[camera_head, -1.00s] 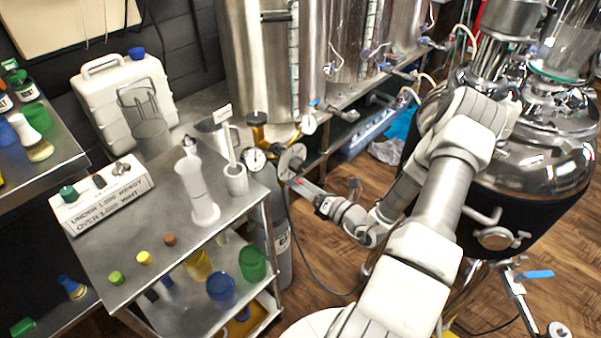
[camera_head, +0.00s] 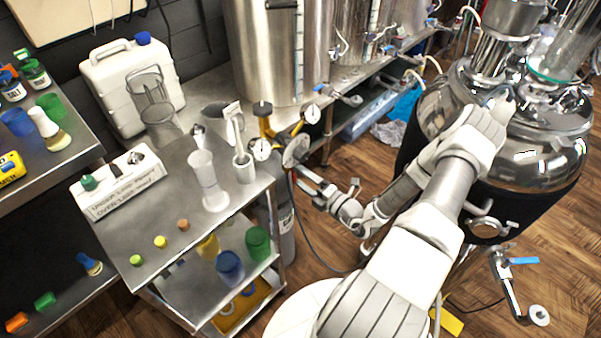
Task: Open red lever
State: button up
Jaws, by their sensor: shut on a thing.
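My gripper (camera_head: 303,174) is at the end of my arm, in the middle of the view. It is shut, with its fingertips just below a round metal disc (camera_head: 296,151) beside the yellow regulator (camera_head: 264,124). The red lever does not show clearly now; it appears hidden at the fingertips, where the jaws are closed on it. The regulator has one gauge (camera_head: 261,150) on its near side and another gauge (camera_head: 312,113) behind. A grey gas cylinder (camera_head: 287,234) stands below, partly hidden by the cart.
A steel cart (camera_head: 150,240) with a measuring cylinder (camera_head: 208,180) and cups stands close to the left of the gripper. Steel tanks (camera_head: 268,55) are behind. A large round vessel (camera_head: 545,150) stands right of my arm. Wooden floor (camera_head: 335,165) is open around the gripper.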

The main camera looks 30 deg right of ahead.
jog(key=shift+s, duration=0.1)
dwell(0.3)
jog(key=o, duration=1.1)
jog(key=p+v, duration=0.1)
jog(key=v, duration=1.6)
jog(key=shift+s+p, duration=0.2)
jog(key=shift+p, duration=0.15)
jog(key=shift+r, duration=0.1)
